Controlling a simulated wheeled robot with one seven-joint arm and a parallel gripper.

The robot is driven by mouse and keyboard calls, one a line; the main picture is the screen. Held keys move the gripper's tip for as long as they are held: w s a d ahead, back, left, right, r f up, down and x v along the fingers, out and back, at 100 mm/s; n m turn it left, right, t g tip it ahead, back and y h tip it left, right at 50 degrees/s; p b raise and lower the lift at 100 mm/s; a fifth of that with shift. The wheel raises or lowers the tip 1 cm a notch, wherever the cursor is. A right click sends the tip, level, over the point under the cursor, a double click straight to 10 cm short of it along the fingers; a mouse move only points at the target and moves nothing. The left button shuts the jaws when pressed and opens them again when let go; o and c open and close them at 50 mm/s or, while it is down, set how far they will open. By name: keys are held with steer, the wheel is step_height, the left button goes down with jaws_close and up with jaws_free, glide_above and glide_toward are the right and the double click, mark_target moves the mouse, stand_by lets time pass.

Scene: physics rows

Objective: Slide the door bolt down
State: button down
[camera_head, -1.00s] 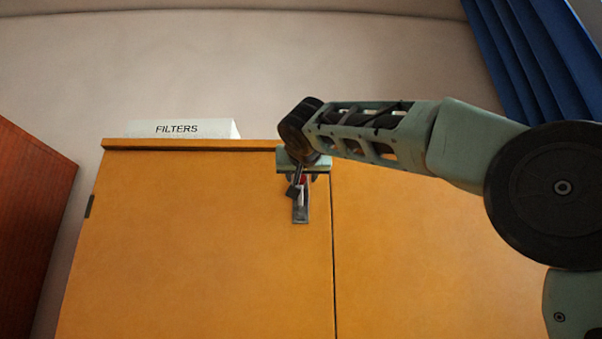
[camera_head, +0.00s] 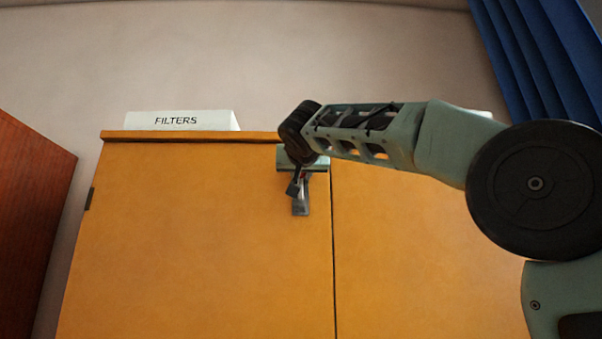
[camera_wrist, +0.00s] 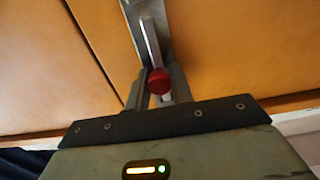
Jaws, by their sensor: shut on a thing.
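The door bolt is a grey metal strip with a rod, mounted upright on an orange cabinet door; its lower plate (camera_head: 301,210) shows below my gripper in the head view. In the wrist view the bolt's rod (camera_wrist: 152,42) runs along the plate to a round red knob (camera_wrist: 158,81). My gripper (camera_head: 296,188) is at the knob, its dark fingers in front of the plate. In the wrist view my gripper (camera_wrist: 160,88) is shut on the knob, fingers on either side. The upper part of the bolt is hidden behind my gripper in the head view.
A dark seam (camera_head: 334,260) between the doors runs just right of the bolt. A blue curtain (camera_head: 540,60) hangs at the upper right. The door front below the bolt is clear.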

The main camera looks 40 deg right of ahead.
mark_target(301, 192)
step_height(301, 192, down, 4)
steer(key=b, duration=0.3)
steer(key=shift+r, duration=0.15)
steer(key=c, duration=1.3)
jaws_free()
steer(key=shift+w+d, duration=0.1)
steer(key=b+v, duration=0.4)
steer(key=v, duration=1.3)
steer(key=shift+a, duration=0.25)
